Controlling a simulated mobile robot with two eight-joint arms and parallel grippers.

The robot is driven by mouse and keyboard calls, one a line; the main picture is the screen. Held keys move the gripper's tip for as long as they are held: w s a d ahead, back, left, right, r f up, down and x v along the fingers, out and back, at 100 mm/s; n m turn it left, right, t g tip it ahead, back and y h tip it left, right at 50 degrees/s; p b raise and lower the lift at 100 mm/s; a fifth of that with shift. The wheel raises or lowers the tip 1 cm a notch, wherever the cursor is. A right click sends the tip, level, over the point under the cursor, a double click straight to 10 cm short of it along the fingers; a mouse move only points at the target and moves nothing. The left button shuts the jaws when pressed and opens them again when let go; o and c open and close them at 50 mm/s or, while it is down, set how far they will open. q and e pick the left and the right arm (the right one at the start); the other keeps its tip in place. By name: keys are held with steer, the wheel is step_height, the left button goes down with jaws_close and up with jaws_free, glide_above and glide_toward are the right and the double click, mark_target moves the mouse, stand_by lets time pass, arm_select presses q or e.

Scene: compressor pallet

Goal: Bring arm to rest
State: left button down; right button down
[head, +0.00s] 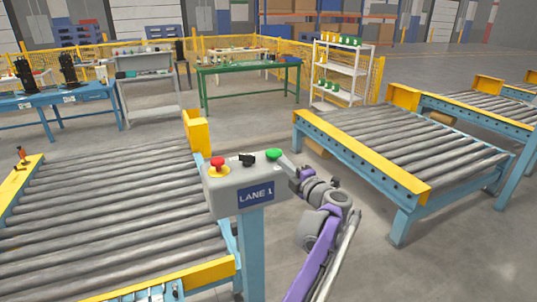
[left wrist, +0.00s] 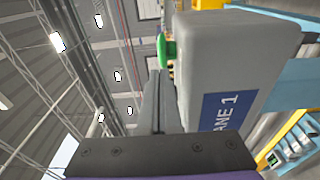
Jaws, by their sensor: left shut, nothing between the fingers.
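My left gripper (head: 294,180) is at the right side of the grey LANE 1 control box (head: 222,196), below its green button (head: 273,154). My purple arm reaches up to it from the bottom of the head view. In the left wrist view the dark fingers (left wrist: 158,82) are together and empty, close beside the grey box (left wrist: 235,62). The green button (left wrist: 163,50) shows just beyond the fingertips. I cannot tell whether the fingers touch the box. My right gripper is not in view.
The box, with a red button (head: 217,164) and a black switch (head: 247,159), stands on a blue post (head: 254,255). Roller conveyors lie to the left (head: 110,215) and right (head: 410,140). Grey floor between them is open. A green table (head: 250,66) stands behind.

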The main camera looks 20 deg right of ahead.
arm_select(q)
steer(key=a+r+m+h, duration=0.1)
steer(key=a+r+m, duration=0.1)
steer(key=w+a+r+m+t+h, duration=0.1)
steer(key=a+r+m+h, duration=0.1)
steer(key=a, duration=0.1)
steer(key=a+r+m+h, duration=0.1)
steer(key=a+r, duration=0.1)
steer(key=shift+w+a+r+m+t, duration=0.25)
steer(key=shift+r+m+t, duration=0.1)
steer(key=shift+m+t, duration=0.05)
steer(key=s+a+m+g+h, duration=0.2)
steer(key=s+a+m+h, duration=0.3)
steer(key=a+m, duration=0.3)
steer(key=s+a+f+m+g+y, duration=0.1)
steer(key=s+a+f+g, duration=0.3)
steer(key=s+a+f, duration=0.5)
steer(key=s+a+f+m+g+y, duration=0.2)
steer(key=s+a+f, duration=0.7)
steer(key=s, duration=0.6)
steer(key=s+a+f+m+g+y, duration=0.2)
steer(key=s+a+f+g, duration=0.3)
steer(key=s+a+f, duration=0.4)
steer(key=s+f+m, duration=0.1)
steer(key=s+f, duration=0.2)
steer(key=shift+s+f+m+g, duration=0.15)
steer(key=shift+f+m+g, duration=0.25)
steer(key=shift+d, duration=0.1)
